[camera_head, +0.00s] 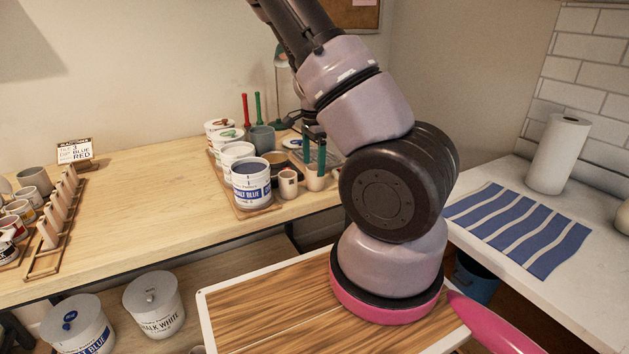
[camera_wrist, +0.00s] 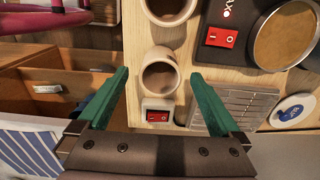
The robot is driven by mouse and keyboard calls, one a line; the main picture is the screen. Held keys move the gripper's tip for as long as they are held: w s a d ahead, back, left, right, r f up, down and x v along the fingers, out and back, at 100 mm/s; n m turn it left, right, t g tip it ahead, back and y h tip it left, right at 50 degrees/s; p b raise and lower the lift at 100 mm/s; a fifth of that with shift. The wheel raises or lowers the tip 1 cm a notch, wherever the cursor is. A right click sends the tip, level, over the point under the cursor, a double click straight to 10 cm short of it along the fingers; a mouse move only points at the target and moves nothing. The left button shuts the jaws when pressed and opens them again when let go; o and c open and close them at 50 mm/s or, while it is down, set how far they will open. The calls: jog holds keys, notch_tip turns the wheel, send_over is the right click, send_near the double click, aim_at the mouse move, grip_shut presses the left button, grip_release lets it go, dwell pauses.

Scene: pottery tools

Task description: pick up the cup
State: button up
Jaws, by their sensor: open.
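A small beige cup (camera_wrist: 160,78) shows in the wrist view, seen from above into its open mouth, between my two green fingertips. My gripper (camera_wrist: 159,76) is open, one finger on each side of this cup, with gaps on both sides. In the head view my green fingers (camera_head: 314,158) point down just over a small beige cup (camera_head: 315,181); whether their tips are below its rim I cannot tell. A second similar cup (camera_head: 288,186) stands to its left; in the wrist view another cup (camera_wrist: 168,10) is at the top edge.
A large cobalt-blue labelled tub (camera_head: 251,183) and other pots crowd the wooden table (camera_head: 160,190). In the wrist view a red switch (camera_wrist: 158,115) is close below the cup, and a dark scale (camera_wrist: 216,52) with a round pan is to the right.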

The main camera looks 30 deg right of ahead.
aim_at(315, 177)
jog(key=f, duration=0.5)
jog(key=shift+d+f, duration=0.25)
jog(key=shift+f, duration=0.1)
jog(key=shift+c, duration=0.3)
